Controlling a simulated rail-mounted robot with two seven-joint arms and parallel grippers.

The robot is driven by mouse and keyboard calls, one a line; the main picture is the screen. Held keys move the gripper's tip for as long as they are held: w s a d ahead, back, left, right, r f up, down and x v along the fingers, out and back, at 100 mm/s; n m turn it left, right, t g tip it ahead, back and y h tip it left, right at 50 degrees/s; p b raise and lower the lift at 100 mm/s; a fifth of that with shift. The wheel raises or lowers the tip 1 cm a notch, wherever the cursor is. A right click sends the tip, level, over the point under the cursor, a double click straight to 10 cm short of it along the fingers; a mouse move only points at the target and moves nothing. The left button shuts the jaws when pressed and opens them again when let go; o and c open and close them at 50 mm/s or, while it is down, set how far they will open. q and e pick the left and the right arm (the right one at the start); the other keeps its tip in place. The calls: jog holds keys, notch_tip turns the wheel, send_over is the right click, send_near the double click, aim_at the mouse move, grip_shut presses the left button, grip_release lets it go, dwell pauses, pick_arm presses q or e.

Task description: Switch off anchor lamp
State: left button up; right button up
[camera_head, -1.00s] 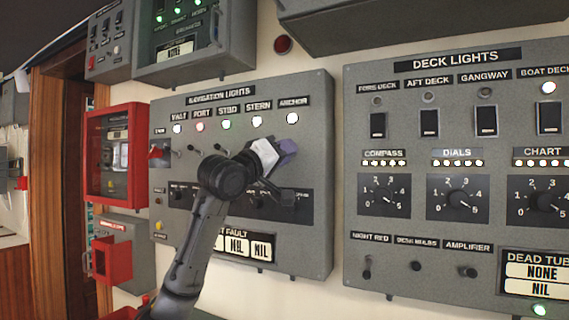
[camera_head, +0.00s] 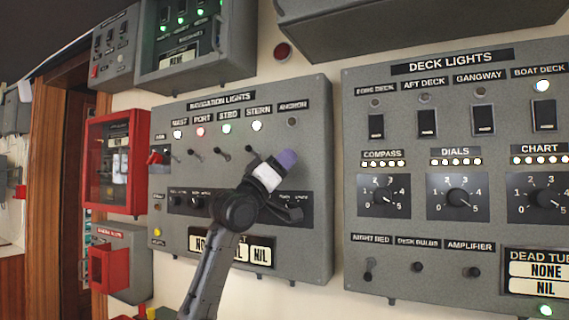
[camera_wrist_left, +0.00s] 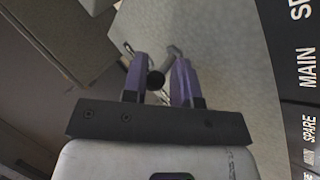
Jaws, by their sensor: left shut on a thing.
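The navigation lights panel (camera_head: 170,262) is grey, with a row of lamps and toggle levers. The anchor lamp (camera_head: 292,122), at the right end under the ANCHOR label, is dark. The mast, port, stbd and stern lamps are lit. My left gripper (camera_head: 288,160), with purple fingers, is at the panel below the anchor lamp and covers the anchor switch in the head view. In the left wrist view, the gripper (camera_wrist_left: 160,68) is shut on a small lever with a dark round end (camera_wrist_left: 155,81), which sits between the fingers. My right gripper is not in view.
The deck lights panel (camera_head: 480,225) with switches and dials stands to the right. A red box (camera_head: 115,160) is mounted left of the navigation panel. The stern toggle (camera_head: 252,150) is close left of my gripper. A grey cabinet (camera_head: 420,22) overhangs above.

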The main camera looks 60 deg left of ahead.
pick_arm(q)
jog(key=o, duration=0.9)
jog(key=shift+w, duration=0.1)
jog(key=shift+a, duration=0.1)
